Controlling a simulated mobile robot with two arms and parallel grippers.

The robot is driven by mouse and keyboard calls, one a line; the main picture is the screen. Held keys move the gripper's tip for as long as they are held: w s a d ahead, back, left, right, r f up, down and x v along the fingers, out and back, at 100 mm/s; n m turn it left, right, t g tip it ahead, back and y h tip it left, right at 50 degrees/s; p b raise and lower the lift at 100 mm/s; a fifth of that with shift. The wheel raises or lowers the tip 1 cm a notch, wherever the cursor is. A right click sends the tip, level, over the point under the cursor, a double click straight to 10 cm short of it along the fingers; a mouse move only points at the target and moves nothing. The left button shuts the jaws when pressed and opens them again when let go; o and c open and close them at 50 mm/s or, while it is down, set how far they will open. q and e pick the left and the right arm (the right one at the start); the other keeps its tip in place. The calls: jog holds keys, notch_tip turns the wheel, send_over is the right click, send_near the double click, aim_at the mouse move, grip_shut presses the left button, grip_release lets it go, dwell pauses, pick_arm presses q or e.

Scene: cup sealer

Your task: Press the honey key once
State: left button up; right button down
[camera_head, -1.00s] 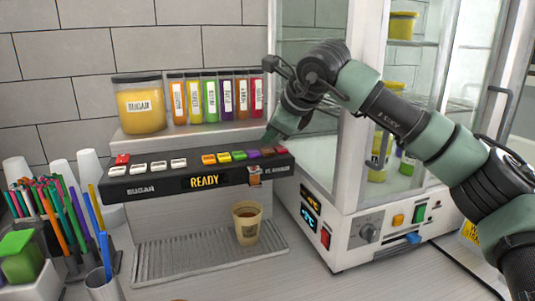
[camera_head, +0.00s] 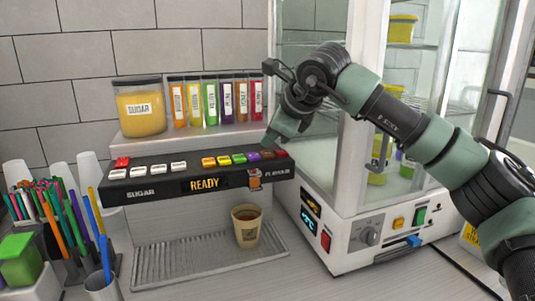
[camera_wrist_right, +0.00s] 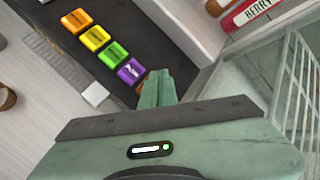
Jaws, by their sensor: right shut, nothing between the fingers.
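The dispenser's black key panel (camera_head: 142,188) carries a row of coloured flavour keys: orange (camera_head: 208,162), yellow (camera_head: 223,160), green (camera_head: 239,158), purple (camera_head: 254,156), then brown (camera_head: 268,154) and red (camera_head: 281,153). The key labels are too small to read, so I cannot tell which is honey by its label. My right gripper (camera_head: 267,147) is shut and empty, pointing down over the brown key. In the right wrist view its fingertips (camera_wrist_right: 158,76) largely hide the brown key, beside the purple key (camera_wrist_right: 131,70). I cannot tell whether they touch it. My left gripper is not in view.
A paper cup (camera_head: 246,236) with dark drink stands on the drip tray (camera_head: 175,259). The display (camera_head: 204,184) reads READY. A sugar jar (camera_head: 140,107) and several syrup containers (camera_head: 211,103) stand behind the keys. A white glass-fronted cabinet (camera_head: 345,245) is close at right.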

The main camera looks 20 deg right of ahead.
aim_at(270, 154)
jog(key=shift+f, duration=0.1)
dwell(0.7)
jog(key=shift+f+b, duration=0.35)
jog(key=shift+b, duration=0.05)
jog(key=shift+f+b, duration=0.4)
jog(key=shift+f, duration=0.1)
dwell(0.6)
jog(key=shift+r, duration=0.1)
jog(key=shift+r+p, duration=0.65)
jog(key=shift+r, duration=0.15)
notch_tip(270, 154, up, 5)
jog(key=p, duration=0.4)
dwell(3.8)
